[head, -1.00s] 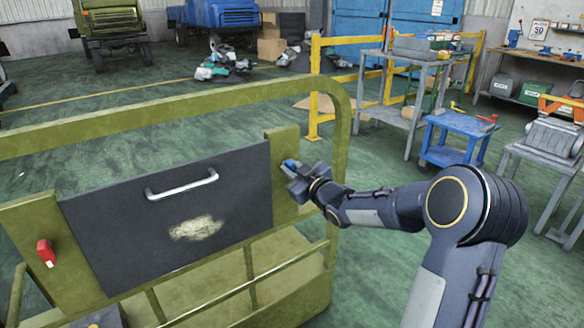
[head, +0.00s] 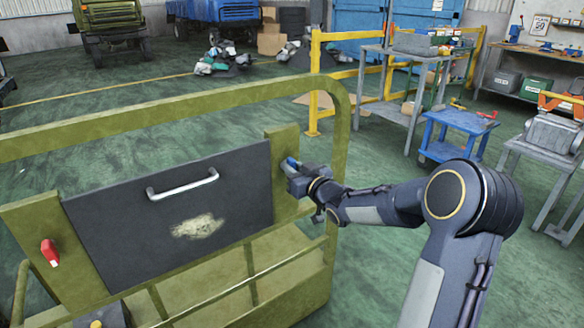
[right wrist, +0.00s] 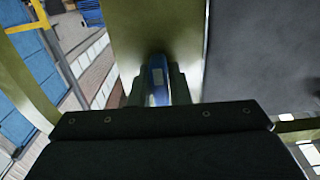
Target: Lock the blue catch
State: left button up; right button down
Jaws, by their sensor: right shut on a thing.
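The blue catch (head: 291,163) is on the right green post (head: 284,142) of the chassis frame, beside a dark panel. My right gripper (head: 297,172) is shut on the blue catch. In the right wrist view the blue catch (right wrist: 157,82) sits between the two fingers, against the green post (right wrist: 150,30); its lower part is hidden by the gripper body. The dark panel (head: 115,205) has a silver handle (head: 183,185) and a worn pale patch. A red catch (head: 50,252) sits on the left green post. My left gripper is not in view.
The green frame's top rail (head: 190,103) runs above the panel and bends down at the right. A blue cart (head: 455,125), a grey table (head: 405,85) and yellow railings (head: 325,60) stand behind to the right. Open green floor lies beyond the frame.

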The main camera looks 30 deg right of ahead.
jog(key=shift+f, duration=0.1)
jog(key=c, duration=1.4)
grip_release()
jog(key=s, duration=0.7)
jog(key=shift+s+d, duration=0.3)
jog(key=shift+s, duration=0.1)
